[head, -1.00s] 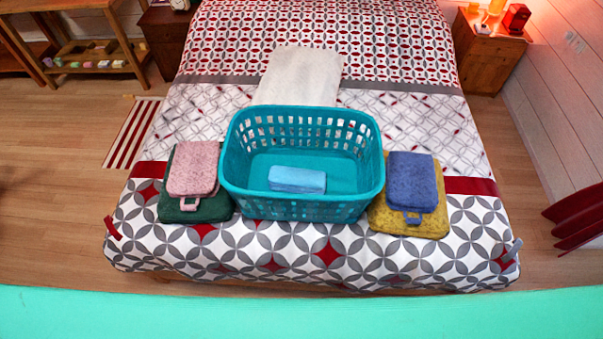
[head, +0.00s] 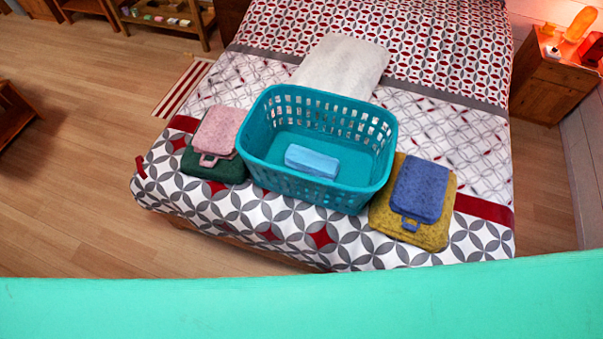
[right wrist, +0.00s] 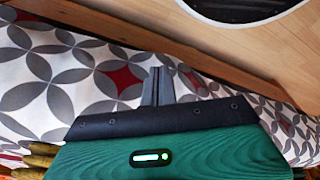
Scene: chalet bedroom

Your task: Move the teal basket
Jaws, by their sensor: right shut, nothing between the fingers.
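The teal basket (head: 262,158) stands upright on the foot part of the bed in the head view. A folded light blue cloth (head: 312,161) lies inside it on its floor. Neither gripper shows in the head view. My right gripper (right wrist: 155,75) shows in the right wrist view with its fingers together and nothing between them. The patterned bedspread and the bed's wooden edge lie beyond the fingers there. The basket cannot be made out in the right wrist view. My left gripper is out of view.
Folded pink (head: 217,131) and dark green (head: 215,168) towels lie left of the basket. Blue (head: 423,187) and yellow (head: 432,235) ones lie right of it. A white folded cloth (head: 342,64) lies behind. A nightstand (head: 549,86) stands at right. Wooden floor (head: 70,180) is open at left.

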